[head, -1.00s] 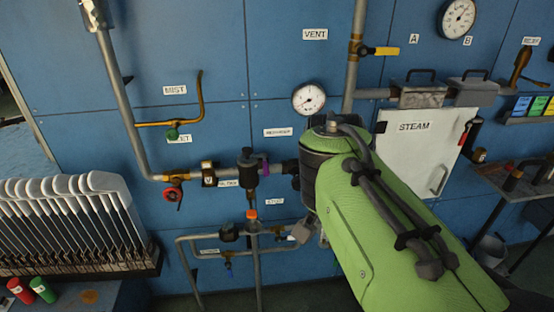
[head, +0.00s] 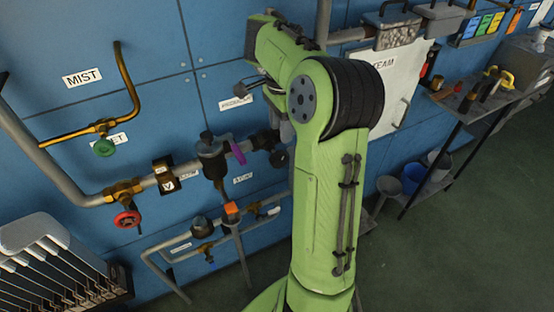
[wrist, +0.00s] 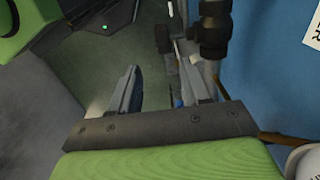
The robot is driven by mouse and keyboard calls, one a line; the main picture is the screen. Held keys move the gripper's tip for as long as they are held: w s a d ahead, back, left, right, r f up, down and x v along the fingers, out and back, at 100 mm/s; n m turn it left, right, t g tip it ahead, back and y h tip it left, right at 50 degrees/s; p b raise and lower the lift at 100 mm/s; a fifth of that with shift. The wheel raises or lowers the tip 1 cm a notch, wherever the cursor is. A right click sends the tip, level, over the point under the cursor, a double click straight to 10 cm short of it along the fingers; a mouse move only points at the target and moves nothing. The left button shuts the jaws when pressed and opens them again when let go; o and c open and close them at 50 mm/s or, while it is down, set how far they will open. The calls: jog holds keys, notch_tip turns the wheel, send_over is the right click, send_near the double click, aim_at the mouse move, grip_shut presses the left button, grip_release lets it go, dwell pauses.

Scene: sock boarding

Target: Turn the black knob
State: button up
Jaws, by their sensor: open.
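A round black knob (head: 278,158) shows at the right end of the horizontal pipe in the head view, close beside my arm. A dark cap (head: 207,137) tops the black regulator body on the same pipe, left of it. In the wrist view my gripper (wrist: 157,58) is open, with two grey fingers apart and nothing between them. A black cylindrical fitting (wrist: 213,28) stands beyond the right finger; I cannot tell which part it is. In the head view my arm partly hides the gripper and the wall behind it.
Pipes with a purple lever (head: 238,153), a red handwheel (head: 127,219), a green knob (head: 104,147) and an orange cap (head: 231,208) crowd the wall. A rack (head: 45,265) stands lower left.

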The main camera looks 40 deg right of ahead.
aim_at(280, 153)
jog(key=f+b, duration=0.1)
jog(key=f, duration=0.2)
jog(key=f+b, duration=0.1)
jog(key=f, duration=0.3)
jog(key=f+b, duration=0.2)
jog(key=f, duration=0.2)
jog(key=shift+w+f, duration=0.2)
jog(key=shift+w, duration=0.05)
grip_shut()
